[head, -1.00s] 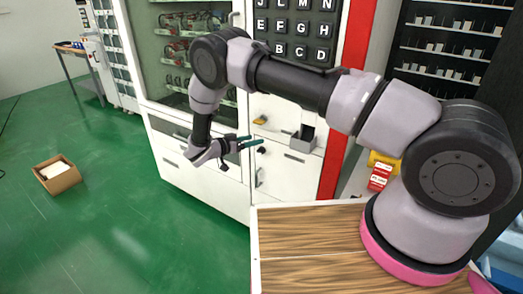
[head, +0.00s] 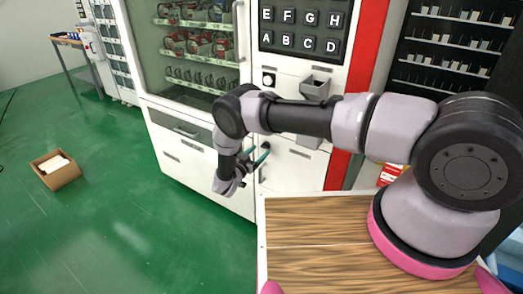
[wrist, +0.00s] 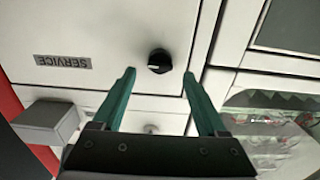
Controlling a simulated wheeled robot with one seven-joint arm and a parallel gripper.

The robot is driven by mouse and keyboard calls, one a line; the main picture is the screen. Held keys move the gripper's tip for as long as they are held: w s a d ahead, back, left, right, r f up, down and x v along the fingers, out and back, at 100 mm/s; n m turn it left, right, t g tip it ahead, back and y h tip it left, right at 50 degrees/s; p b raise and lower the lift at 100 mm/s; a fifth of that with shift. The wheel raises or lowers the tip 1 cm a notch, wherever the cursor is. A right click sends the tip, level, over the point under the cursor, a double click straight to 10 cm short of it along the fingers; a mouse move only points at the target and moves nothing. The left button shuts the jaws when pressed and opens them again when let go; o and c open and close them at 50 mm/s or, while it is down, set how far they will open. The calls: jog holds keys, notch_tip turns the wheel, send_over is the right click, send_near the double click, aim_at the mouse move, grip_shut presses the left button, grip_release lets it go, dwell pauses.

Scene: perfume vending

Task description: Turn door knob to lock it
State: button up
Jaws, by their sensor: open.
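The black round door knob (wrist: 159,61) is on a white door panel (wrist: 100,30) with a "SERVICE" label (wrist: 63,62), upside down in the wrist view. A pale line marks the knob's face. My gripper (wrist: 159,73) is open and empty. Its two teal fingers point toward the door, one tip on each side of the knob's lower edge in the wrist view. In the head view my gripper (head: 260,155) is at the front of the vending machine, and the knob is mostly hidden around the fingers.
A grey tray (head: 315,87) sticks out of the machine front, above the service door. A wooden tabletop (head: 310,265) lies in front of the machine, beneath my arm. A cardboard box (head: 60,178) is on the green floor (head: 120,225) at left, with clear floor around it.

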aim_at(265, 146)
jog(key=shift+x, duration=1.25)
grip_shut()
